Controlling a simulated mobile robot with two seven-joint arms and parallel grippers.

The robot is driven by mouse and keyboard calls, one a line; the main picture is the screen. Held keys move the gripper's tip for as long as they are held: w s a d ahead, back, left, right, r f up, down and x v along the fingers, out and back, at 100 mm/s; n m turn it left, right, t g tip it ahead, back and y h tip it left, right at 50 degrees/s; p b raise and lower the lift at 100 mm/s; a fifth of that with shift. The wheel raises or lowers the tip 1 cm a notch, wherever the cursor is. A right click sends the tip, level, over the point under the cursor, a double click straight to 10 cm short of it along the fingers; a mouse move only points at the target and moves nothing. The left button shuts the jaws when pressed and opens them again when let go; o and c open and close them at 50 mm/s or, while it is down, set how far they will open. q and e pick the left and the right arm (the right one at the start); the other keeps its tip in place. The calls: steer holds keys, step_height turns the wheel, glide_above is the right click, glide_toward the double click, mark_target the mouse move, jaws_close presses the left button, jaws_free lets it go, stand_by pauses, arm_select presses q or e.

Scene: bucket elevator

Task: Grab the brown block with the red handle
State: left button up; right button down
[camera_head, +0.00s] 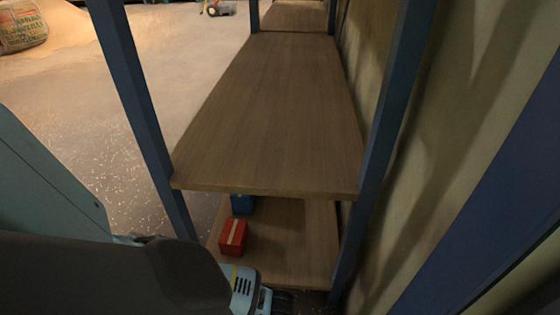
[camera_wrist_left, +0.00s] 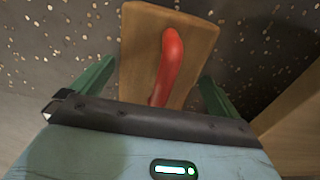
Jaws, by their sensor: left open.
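The brown block (camera_wrist_left: 195,38) with the red handle (camera_wrist_left: 171,55) is in the left wrist view, at the top middle. The handle runs along the face towards me. My left gripper (camera_wrist_left: 156,78) is open, with one green finger on each side of the block's lower part. The block's lower end is hidden behind the gripper body. I cannot tell whether the fingers touch it. In the head view my left gripper (camera_head: 284,299) is low in the middle, by the front of the lower shelf. I cannot make out the brown block there. My right gripper is not in view.
A wooden shelf rack has an empty upper shelf (camera_head: 275,110) and a lower shelf (camera_head: 295,235). A red box (camera_head: 232,237) and a blue box (camera_head: 242,204) sit on the lower shelf. Blue posts (camera_head: 135,105) flank the rack. A wall stands at right; open floor (camera_head: 165,75) lies left.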

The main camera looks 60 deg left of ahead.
arm_select(q)
step_height(320, 180, down, 3)
steer(key=shift+r+b, duration=0.2)
steer(key=shift+b, duration=0.45)
steer(key=c, duration=0.4)
steer(key=shift+r, duration=0.1)
steer(key=c, duration=0.8)
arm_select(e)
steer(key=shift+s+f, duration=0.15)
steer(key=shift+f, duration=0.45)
arm_select(q)
steer(key=shift+o, duration=0.2)
steer(key=shift+r+p, duration=0.6)
step_height(320, 180, up, 3)
steer(key=shift+f+p, duration=0.1)
steer(key=shift+p, duration=1)
steer(key=s+a+p, duration=0.3)
steer(key=s+p, duration=0.2)
steer(key=s, duration=1)
steer(key=shift+s+r+p, duration=0.35)
steer(key=shift+r+p, duration=0.05)
steer(key=shift+r, duration=0.05)
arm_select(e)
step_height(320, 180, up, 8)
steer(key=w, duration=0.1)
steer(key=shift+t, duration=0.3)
